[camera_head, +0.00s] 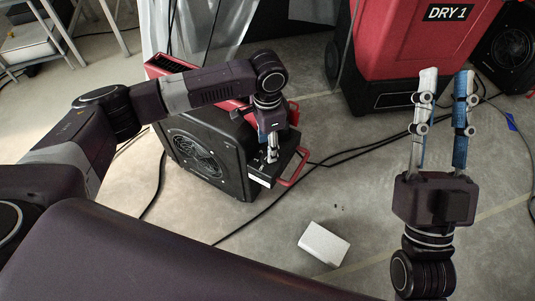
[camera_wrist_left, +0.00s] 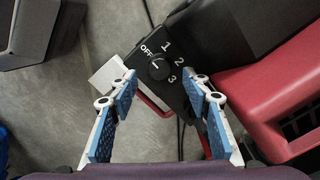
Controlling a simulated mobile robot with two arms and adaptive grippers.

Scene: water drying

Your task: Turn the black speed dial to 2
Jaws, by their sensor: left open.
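In the head view the left gripper (camera_head: 271,153) points down over the end of the black fan unit (camera_head: 208,157) and hides the dial. My right gripper (camera_head: 446,78) is open, empty and raised at the right.
A red handle (camera_head: 297,170) sticks out beside the panel. A white box (camera_head: 324,243) lies on the concrete floor. Black cables run across the floor. A large red dryer marked DRY 1 (camera_head: 408,45) stands at the back. Floor around the white box is mostly clear.

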